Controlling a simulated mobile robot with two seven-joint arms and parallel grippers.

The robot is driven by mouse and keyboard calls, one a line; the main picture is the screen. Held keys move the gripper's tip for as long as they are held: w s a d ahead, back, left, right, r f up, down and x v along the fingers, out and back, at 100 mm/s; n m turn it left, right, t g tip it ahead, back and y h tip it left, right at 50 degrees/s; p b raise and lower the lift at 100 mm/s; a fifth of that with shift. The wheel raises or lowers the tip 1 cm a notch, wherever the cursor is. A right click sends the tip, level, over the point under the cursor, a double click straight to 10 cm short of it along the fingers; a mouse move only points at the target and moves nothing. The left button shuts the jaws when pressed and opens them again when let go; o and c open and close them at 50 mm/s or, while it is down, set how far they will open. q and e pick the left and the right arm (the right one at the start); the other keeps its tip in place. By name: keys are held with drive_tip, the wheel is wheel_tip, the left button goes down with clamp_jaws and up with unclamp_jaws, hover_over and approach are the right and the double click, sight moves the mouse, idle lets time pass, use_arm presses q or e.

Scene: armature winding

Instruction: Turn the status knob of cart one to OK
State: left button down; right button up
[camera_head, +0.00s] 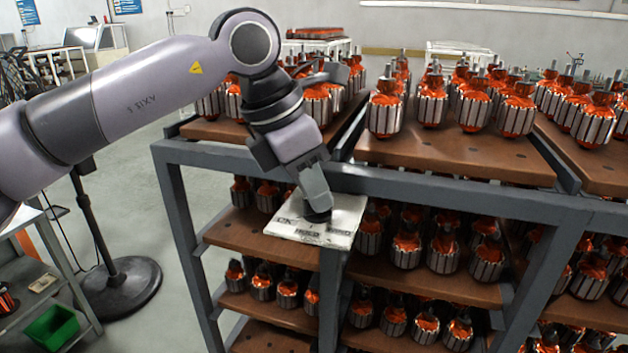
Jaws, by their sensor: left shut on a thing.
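The status plate (343,212) is a pale panel with dark lettering, fixed at the front of the cart (445,192) below its top rail. Part of a word like "HOLD" shows on it. The dark round knob (318,217) sits on the plate, mostly covered by my left gripper (317,205). My left gripper points down and is shut on the knob. Where the knob points cannot be told. My right gripper is not in view.
Wooden trays (450,150) on the cart carry several orange-wound armatures, with more on the shelves below. A black round stand base (120,287) is on the floor at left. A green bin (52,328) sits at lower left. Open floor lies left of the cart.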

use_arm(q)
drive_tip(key=shift+w+r+m+g+p, duration=0.1)
drive_tip(key=shift+m+g+p, duration=0.35)
drive_tip(key=shift+m, duration=0.65)
drive_tip(key=c, duration=1.1)
unclamp_jaws()
drive_tip(key=shift+c, duration=0.2)
drive_tip(key=v, duration=0.7)
drive_tip(key=shift+b, duration=0.4)
drive_tip(key=shift+a, duration=0.1)
